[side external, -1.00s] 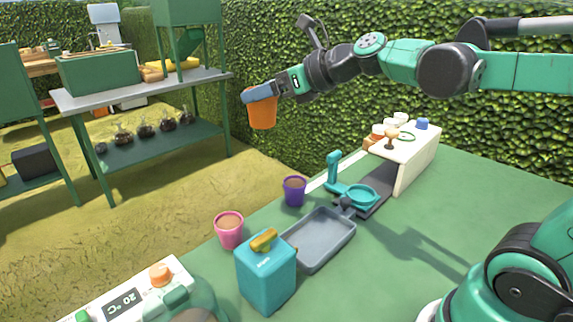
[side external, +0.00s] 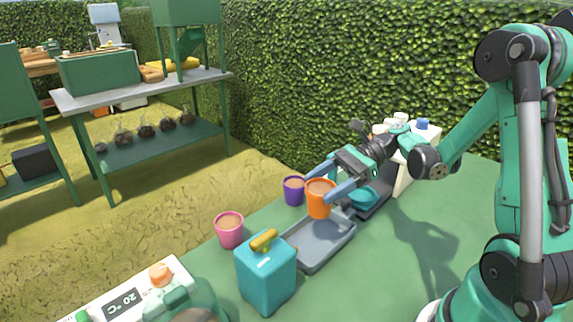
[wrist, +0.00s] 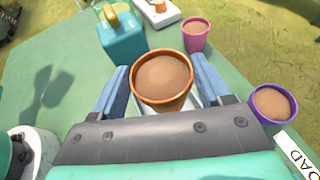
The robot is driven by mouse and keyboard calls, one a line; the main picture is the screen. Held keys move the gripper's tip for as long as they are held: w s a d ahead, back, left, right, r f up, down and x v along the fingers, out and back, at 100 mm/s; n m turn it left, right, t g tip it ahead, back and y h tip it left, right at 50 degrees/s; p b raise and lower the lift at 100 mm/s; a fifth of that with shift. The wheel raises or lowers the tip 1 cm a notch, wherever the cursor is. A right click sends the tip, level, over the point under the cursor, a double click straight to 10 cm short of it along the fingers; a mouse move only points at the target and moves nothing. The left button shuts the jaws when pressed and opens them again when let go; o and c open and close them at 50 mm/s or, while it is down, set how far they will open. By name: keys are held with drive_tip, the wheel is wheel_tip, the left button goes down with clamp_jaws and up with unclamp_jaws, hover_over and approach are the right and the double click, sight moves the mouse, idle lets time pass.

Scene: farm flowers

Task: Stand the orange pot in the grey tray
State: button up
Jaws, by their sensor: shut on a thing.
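The orange pot (side external: 318,202), filled with brown soil, is upright between the two blue fingers of my gripper (side external: 319,186), which is shut on it. In the wrist view the orange pot (wrist: 164,105) sits between the fingers (wrist: 160,66). The grey tray (side external: 322,250) lies on the green table. In the side view the pot overlaps the tray's far end. I cannot tell whether its base touches the tray or hangs above it. In the wrist view the pot and gripper hide most of the tray.
A purple pot (side external: 293,190) stands close behind the orange pot. A pink pot (side external: 229,229) and a teal box (side external: 266,273) with a yellow top piece stand left of the tray. A teal scale-like item (side external: 364,198) is partly hidden by my arm. The table's right front is clear.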

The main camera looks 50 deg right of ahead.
sight(324, 211)
drive_tip(key=shift+f, duration=3.2)
drive_tip(key=o, duration=1.4)
drive_tip(key=shift+v, duration=2.8)
